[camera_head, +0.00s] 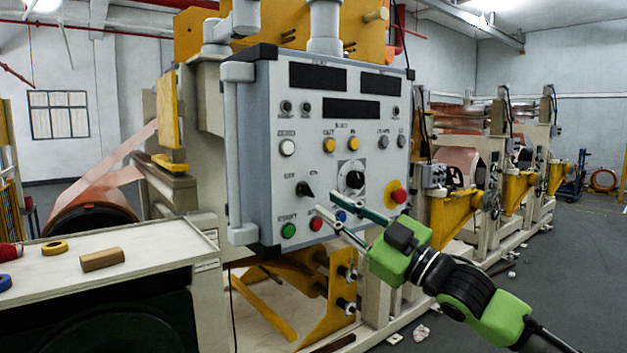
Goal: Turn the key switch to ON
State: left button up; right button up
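The key switch (304,189) is a small black knob at the lower left of the grey control panel (262,130), between the OFF and ON labels. Its handle seems to lean up and left, toward OFF, but it is small. My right gripper (316,187) reaches in from the lower right, with green-and-black fingers spread well apart. I cannot tell whether the fingertips touch the panel. My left gripper is not in view.
A green button (288,230), a red button (315,223), a black dial (355,180) and a red emergency stop (398,196) sit near the fingers. A bench (150,245) with tape and a wooden block stands at left. Grey floor is open at right.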

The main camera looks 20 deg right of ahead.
aim_at(312, 194)
jog(key=shift+p+x, duration=0.95)
jog(key=shift+x, duration=1.85)
jog(key=shift+s+d, duration=0.1)
jog(key=shift+d, duration=0.05)
grip_shut()
